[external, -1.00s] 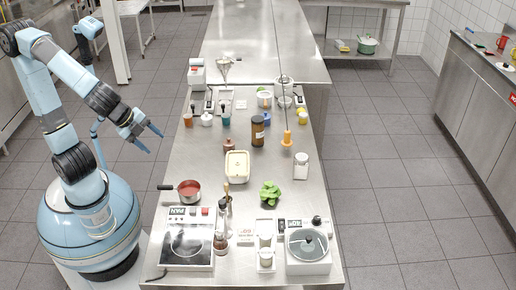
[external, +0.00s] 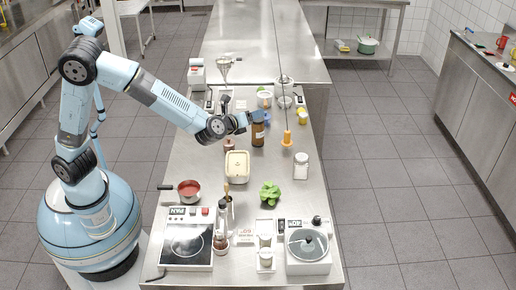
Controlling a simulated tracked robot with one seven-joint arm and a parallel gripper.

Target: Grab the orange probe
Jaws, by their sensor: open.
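The orange probe (external: 287,138) is at the right part of the steel table, past the brown bottle. A thin dark line runs up from it toward the back. My gripper (external: 256,117) is over the table, to the left of the probe and a little farther up in the picture, apart from it. Its fingers point right and look open and empty, though they show small. The brown bottle (external: 258,136) stands just below my gripper in the picture; I cannot tell how much height lies between them.
A cream tub (external: 237,166), a white-lidded jar (external: 301,166) and a green leafy plant (external: 270,193) stand nearer the front. A red pan (external: 189,190) is at the left edge. Small jars and cups crowd the table behind my gripper. Bare steel surrounds the probe's near side.

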